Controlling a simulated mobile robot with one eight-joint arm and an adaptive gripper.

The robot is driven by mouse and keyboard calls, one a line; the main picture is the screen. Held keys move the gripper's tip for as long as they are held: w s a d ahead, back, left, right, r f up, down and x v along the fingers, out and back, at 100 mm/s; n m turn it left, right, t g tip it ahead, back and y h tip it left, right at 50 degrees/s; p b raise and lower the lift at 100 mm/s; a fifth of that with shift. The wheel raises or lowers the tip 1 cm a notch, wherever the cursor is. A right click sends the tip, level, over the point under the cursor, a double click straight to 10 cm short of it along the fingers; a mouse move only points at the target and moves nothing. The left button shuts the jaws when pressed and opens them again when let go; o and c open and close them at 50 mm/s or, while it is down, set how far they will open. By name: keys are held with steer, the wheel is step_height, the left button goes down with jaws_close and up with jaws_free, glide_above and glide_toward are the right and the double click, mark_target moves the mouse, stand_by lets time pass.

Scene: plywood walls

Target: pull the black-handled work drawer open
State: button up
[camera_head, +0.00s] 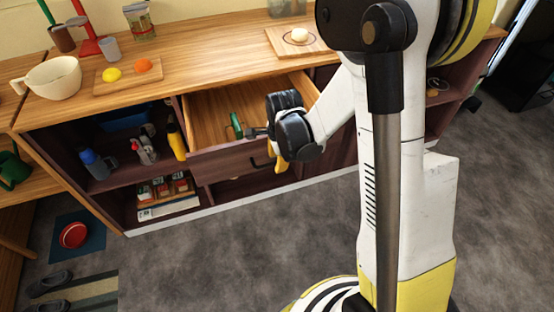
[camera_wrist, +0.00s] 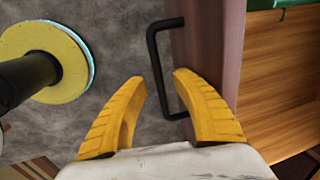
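The work drawer (camera_head: 222,164) stands pulled out from the dark cabinet, its wooden inside showing. In the wrist view its purple-brown front (camera_wrist: 222,38) and inside (camera_wrist: 280,85) are at the right. The black bar handle (camera_wrist: 155,62) runs between my gripper's yellow fingertips (camera_wrist: 158,80). The fingers are apart and I see no clear grip on the bar. In the head view my gripper (camera_head: 279,160) is at the drawer front, over the handle's right end, and hides part of it. A green item (camera_head: 237,124) lies in the drawer.
The countertop (camera_head: 200,62) holds a cream mug (camera_head: 55,78), a board with yellow and orange items (camera_head: 128,74), and a plate board (camera_head: 296,40). Open shelves with bottles are left of the drawer. Grey floor (camera_head: 220,250) in front is clear.

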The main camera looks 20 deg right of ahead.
steer(key=shift+r, duration=0.15)
step_height(320, 180, up, 12)
steer(key=s, duration=0.2)
steer(key=shift+f, duration=0.2)
steer(key=shift+s, duration=0.1)
steer(key=s+r+n+t, duration=0.5)
steer(key=s+r+n, duration=0.4)
steer(key=s+n, duration=0.5)
steer(key=n, duration=0.3)
steer(key=shift+s+r+n, duration=0.25)
steer(key=shift+r+n, duration=0.1)
steer(key=shift+n, duration=0.05)
